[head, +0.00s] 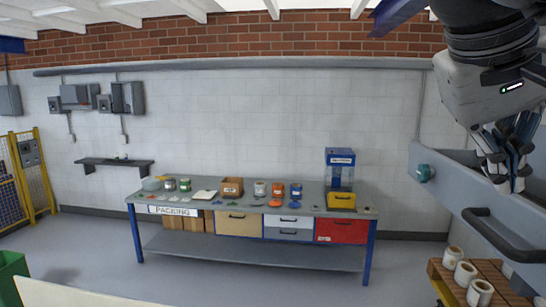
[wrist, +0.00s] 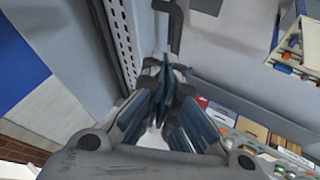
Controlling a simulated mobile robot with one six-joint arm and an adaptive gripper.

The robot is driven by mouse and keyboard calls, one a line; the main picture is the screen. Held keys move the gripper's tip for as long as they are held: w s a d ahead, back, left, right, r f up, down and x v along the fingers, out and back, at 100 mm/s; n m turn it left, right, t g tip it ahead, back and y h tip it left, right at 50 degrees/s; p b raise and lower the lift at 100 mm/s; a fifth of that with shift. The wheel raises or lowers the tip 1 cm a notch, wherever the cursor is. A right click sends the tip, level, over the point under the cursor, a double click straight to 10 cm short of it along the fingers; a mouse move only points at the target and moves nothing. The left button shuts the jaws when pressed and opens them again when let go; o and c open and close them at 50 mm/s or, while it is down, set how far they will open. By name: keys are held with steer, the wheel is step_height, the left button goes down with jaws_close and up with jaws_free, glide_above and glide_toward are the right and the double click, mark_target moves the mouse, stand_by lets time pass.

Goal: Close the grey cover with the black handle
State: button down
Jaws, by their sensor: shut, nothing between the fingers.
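The grey cover (head: 445,190) stands at the right of the head view, tilted, and runs out of the frame. Its black handle (head: 500,234) is a bent bar on the face toward the camera. The handle also shows at the top of the wrist view (wrist: 176,28). My gripper (head: 518,184) is shut and empty, pointing down by the cover's upper edge, above the handle in the picture. In the wrist view its closed fingers (wrist: 165,85) point toward the handle, apart from it. I cannot tell whether the fingers touch the cover.
A packing bench (head: 215,209) with jars and drawers stands along the back wall. A green bin (head: 12,277) is at the far left. The floor before the bench looks clear.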

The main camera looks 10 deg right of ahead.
mark_target(515, 224)
steer(key=b+x, duration=0.1)
steer(key=x, duration=0.9)
steer(key=shift+s+d+b, duration=0.1)
steer(key=shift+s+b, duration=0.1)
steer(key=shift+b, duration=0.2)
steer(key=shift+d+r, duration=0.15)
steer(key=shift+r, duration=0.05)
steer(key=shift+s+d, duration=0.2)
steer(key=shift+d, duration=0.25)
steer(key=shift+a, duration=0.15)
steer(key=shift+p, duration=0.3)
